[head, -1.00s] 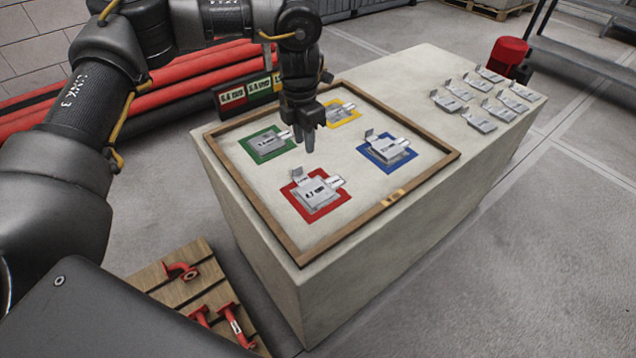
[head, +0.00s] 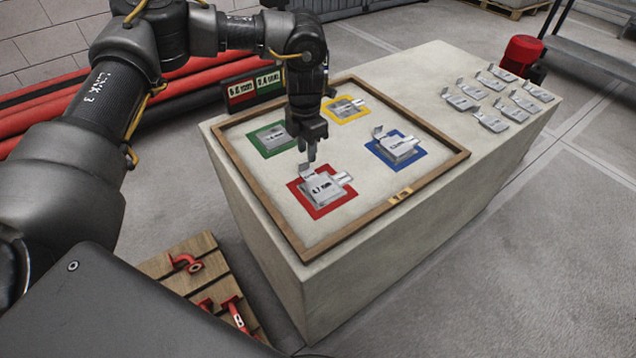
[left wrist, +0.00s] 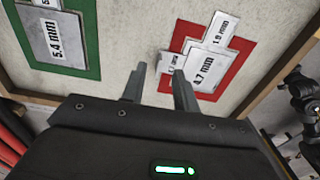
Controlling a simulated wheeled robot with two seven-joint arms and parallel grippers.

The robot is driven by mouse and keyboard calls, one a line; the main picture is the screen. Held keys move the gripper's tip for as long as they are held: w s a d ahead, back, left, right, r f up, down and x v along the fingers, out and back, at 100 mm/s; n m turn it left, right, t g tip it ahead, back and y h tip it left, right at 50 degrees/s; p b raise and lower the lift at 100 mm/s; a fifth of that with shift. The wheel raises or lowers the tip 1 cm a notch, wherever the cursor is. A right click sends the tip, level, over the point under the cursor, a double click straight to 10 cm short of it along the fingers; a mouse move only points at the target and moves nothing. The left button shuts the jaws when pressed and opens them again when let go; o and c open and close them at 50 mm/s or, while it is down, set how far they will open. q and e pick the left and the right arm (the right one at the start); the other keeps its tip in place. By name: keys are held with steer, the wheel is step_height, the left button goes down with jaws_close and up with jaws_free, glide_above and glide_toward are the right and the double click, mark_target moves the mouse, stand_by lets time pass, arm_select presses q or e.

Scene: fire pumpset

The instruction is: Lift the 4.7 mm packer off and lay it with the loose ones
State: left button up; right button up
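The 4.7 mm packer (head: 322,188) is a grey metal plate with an upturned tab, lying on the red square (head: 345,205) inside the wooden frame. In the left wrist view its 4.7 mm label (left wrist: 207,70) reads clearly, and a narrower 1.9 mm plate (left wrist: 220,30) sticks out from the same stack. My left gripper (head: 312,158) points down just above the tab. In the left wrist view its fingers (left wrist: 159,88) are apart, with nothing seen held between them; the tab is close beyond them. Loose packers (head: 490,121) lie on the block's far right end. My right gripper is not seen.
Further packers lie on the blue (head: 418,160), green (head: 257,147) and yellow (head: 367,112) squares. A raised wooden frame (head: 425,187) surrounds all these squares. Bare block top (head: 425,95) lies between the frame and the loose packers. Label boards (head: 242,90) stand behind the frame.

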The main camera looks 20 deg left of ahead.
mark_target(306, 162)
arm_select(q)
steer(key=f, duration=0.4)
steer(key=shift+s+a+f, duration=0.1)
steer(key=shift+s+a, duration=0.05)
steer(key=shift+s, duration=0.05)
steer(key=shift+c, duration=0.4)
jaws_close()
